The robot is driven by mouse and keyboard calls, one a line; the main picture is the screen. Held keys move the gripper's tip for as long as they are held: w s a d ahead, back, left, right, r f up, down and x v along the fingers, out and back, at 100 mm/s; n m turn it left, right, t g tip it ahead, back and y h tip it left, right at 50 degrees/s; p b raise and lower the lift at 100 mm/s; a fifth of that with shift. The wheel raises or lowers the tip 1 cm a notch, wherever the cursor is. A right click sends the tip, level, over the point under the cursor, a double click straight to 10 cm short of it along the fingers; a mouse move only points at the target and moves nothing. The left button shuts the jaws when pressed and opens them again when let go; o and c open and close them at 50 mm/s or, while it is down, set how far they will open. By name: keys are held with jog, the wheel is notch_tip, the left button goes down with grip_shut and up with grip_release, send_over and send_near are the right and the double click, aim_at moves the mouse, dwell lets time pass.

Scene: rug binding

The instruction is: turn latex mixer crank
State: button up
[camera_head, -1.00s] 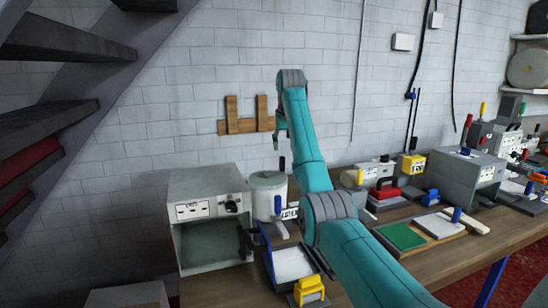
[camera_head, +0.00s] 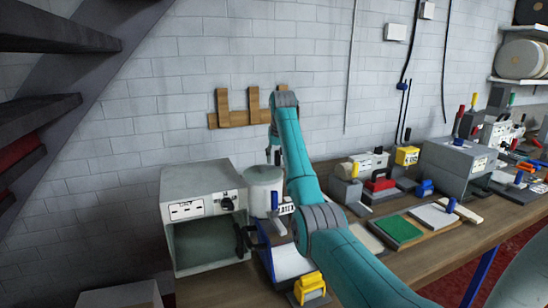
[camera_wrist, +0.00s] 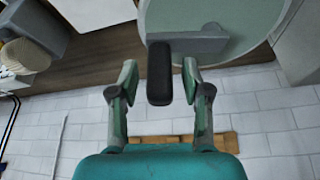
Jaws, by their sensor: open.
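The latex mixer is a pale round pot (camera_head: 262,192) on the bench in the head view, right of a grey box machine. In the wrist view its round top (camera_wrist: 250,22) fills the upper right. A grey crank arm (camera_wrist: 205,44) lies across it, with an upright black crank handle (camera_wrist: 159,75) at its end. My gripper (camera_head: 273,150) is above the pot in the head view. In the wrist view my gripper (camera_wrist: 159,68) is open, one finger on each side of the handle. Gaps show on both sides, so the fingers look apart from it.
The grey box machine (camera_head: 200,182) stands close left of the pot. A blue-edged tray (camera_head: 291,262) and a yellow clamp (camera_head: 309,288) are in front. A green pad (camera_head: 398,230) lies to the right. A wooden wall bracket (camera_head: 238,118) is behind my arm.

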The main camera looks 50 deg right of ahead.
jog(key=shift+f, duration=0.1)
grip_shut()
jog(key=shift+s+a, duration=0.1)
dwell(0.3)
jog(key=m, duration=0.2)
jog(key=s+a+m+g+h, duration=0.1)
jog(key=m, duration=0.1)
jog(key=shift+a, duration=0.1)
jog(key=shift+s+a+m+g, duration=0.2)
jog(key=shift+a+m+g, duration=0.2)
jog(key=shift+m, duration=0.5)
jog(key=shift+s+a+m+g, duration=0.2)
jog(key=shift+a+m+g, duration=0.15)
jog(key=shift+m, duration=0.55)
jog(key=shift+s+a+m+g, duration=0.2)
jog(key=shift+a+m+g, duration=0.2)
jog(key=shift+m, duration=0.5)
jog(key=shift+h, duration=0.3)
grip_release()
